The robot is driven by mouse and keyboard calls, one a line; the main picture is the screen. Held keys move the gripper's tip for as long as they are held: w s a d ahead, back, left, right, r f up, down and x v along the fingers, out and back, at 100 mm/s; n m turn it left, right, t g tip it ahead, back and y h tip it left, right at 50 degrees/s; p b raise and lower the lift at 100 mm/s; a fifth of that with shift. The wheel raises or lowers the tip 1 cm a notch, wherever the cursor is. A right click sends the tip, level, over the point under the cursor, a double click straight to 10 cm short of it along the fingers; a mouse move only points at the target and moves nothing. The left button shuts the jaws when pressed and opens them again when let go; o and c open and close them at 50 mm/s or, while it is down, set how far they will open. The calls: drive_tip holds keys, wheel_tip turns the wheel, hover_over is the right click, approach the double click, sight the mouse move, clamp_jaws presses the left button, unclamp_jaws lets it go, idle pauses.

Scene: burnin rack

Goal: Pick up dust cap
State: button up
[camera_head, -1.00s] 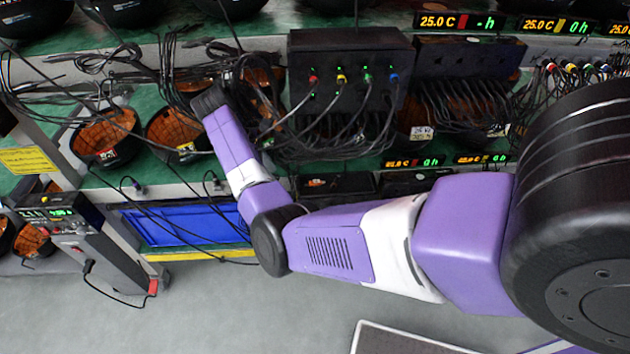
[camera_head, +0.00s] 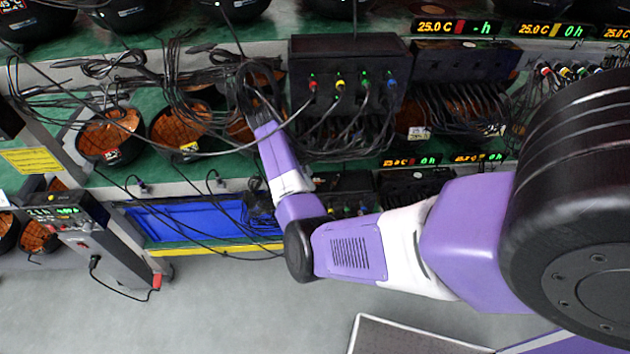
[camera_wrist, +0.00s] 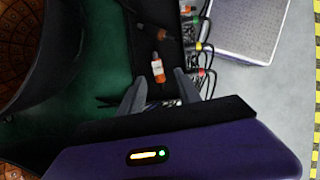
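My gripper (camera_wrist: 158,88) is open in the wrist view, with two grey fingers apart and nothing held between them. A small orange-and-white piece with a printed label (camera_wrist: 157,69) lies on a dark surface just beyond the fingertips, roughly in line with the gap. It may be the dust cap, but I cannot tell for sure. A dark plug with an orange tip (camera_wrist: 152,30) lies a little farther off. In the head view, the black end of my arm (camera_head: 255,88) is among the cables at the rack, and my fingers cannot be made out there.
Black cables crowd the rack around my arm's end. A dark box with coloured connectors (camera_head: 350,62) stands to the right of it. Round pots with brown contents (camera_head: 108,135) sit to the left. A blue bin (camera_head: 190,220) is below.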

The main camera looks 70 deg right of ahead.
drive_tip(key=shift+f, duration=0.2)
clamp_jaws()
drive_tip(key=shift+r, duration=0.1)
drive_tip(key=shift+d+r, duration=0.1)
drive_tip(key=shift+r, duration=0.35)
drive_tip(key=b+v, duration=0.1)
drive_tip(key=v, duration=0.1)
drive_tip(key=shift+w+r, duration=0.1)
drive_tip(key=shift+r, duration=0.15)
drive_tip(key=w+a+b, duration=0.2)
drive_tip(key=w+a, duration=0.2)
drive_tip(key=w, duration=0.3)
drive_tip(key=w+a+b, duration=0.2)
drive_tip(key=w+a, duration=0.2)
drive_tip(key=w, duration=0.4)
drive_tip(key=shift+b, duration=0.3)
